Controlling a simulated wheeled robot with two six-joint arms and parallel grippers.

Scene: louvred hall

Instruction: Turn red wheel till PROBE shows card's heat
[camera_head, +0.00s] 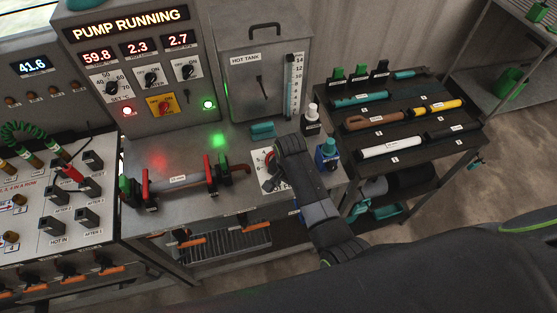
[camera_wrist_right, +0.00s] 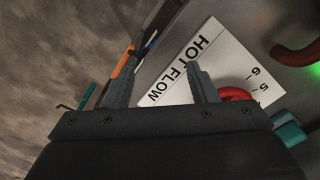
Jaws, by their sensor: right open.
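The red wheel (camera_head: 268,185) sits on a white dial plate (camera_head: 259,156) at the right end of the steel bench, mostly hidden by my right arm. In the right wrist view part of the red wheel (camera_wrist_right: 236,94) shows beside the right-hand finger, on the plate marked HOT FLOW (camera_wrist_right: 178,74). My right gripper (camera_wrist_right: 162,62) is open and empty, with its fingers over the lettering; the wheel is not between them. A display reads 41.6 (camera_head: 32,66) on the left panel; its label is unreadable. I cannot make out a card with a heat value. My left gripper is out of view.
The cabinet (camera_head: 130,60) reads PUMP RUNNING, 59.8, 2.3 and 2.7. A hot tank (camera_head: 245,80) stands behind the wheel. Bottles, including a blue one (camera_head: 327,155), stand close to my right arm. A clamped pipe (camera_head: 185,180) lies left; a tool cart (camera_head: 425,160) stands right.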

